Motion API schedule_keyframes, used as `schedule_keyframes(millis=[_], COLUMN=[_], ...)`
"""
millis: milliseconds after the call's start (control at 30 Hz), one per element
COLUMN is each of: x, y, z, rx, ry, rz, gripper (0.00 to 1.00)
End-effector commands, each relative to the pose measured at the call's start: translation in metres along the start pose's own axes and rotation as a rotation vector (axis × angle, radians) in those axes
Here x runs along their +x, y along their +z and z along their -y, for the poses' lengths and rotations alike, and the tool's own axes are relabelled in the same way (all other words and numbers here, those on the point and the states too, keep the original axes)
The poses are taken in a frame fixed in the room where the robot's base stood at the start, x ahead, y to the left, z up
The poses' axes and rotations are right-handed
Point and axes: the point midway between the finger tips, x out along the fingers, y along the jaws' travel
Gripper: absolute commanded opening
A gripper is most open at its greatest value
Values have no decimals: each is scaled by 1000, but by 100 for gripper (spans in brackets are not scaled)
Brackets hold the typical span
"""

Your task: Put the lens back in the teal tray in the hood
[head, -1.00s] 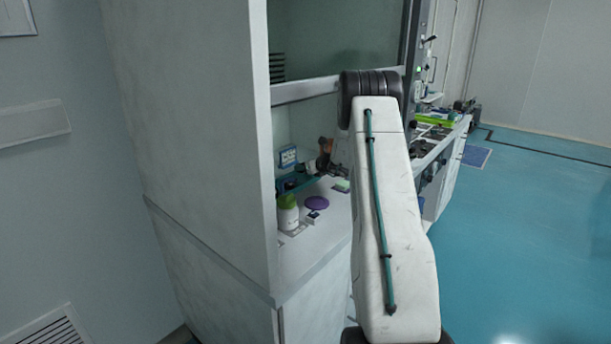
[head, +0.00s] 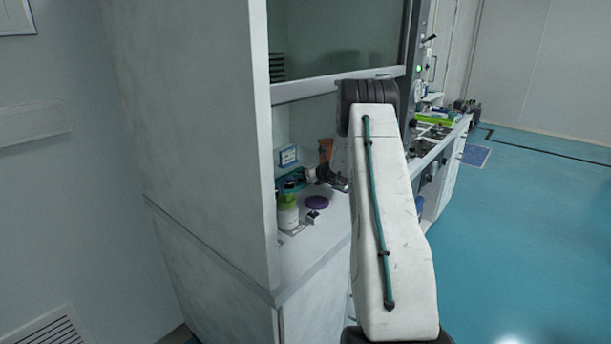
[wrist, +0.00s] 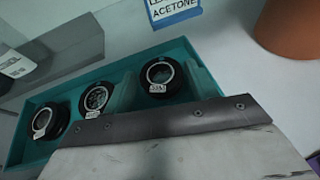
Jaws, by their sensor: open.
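The teal tray (wrist: 195,52) lies in the hood and fills the left and middle of the wrist view. Three black-ringed lenses with small white labels sit in it: a left lens (wrist: 48,121), a middle lens (wrist: 95,98) and a right lens (wrist: 160,77). I cannot tell which is the task's lens. In the head view the tray (head: 291,184) is small, behind a bottle. My gripper (head: 314,174) is open, low in the hood near the tray's right end. A pale plate with a dark riveted edge, seemingly part of my gripper, covers the tray's near side in the wrist view.
A green-capped white bottle (head: 288,216) and a purple disc (head: 316,202) stand in front of the tray. An acetone sign (wrist: 174,10) and an orange-brown pot (wrist: 293,28) are behind it. The hood's sash (head: 335,88) is above my gripper.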

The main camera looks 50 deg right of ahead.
Motion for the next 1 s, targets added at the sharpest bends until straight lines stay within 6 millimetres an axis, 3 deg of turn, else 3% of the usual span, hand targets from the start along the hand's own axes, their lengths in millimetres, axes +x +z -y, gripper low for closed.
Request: schedule_keyframes(millis=[533,700,1000], x=[-102,-117,-120], y=[1,0,0], z=[1,0,0], rx=[0,0,0], ry=[-2,-1,0], rz=[1,1,0], gripper=[57,57,57])
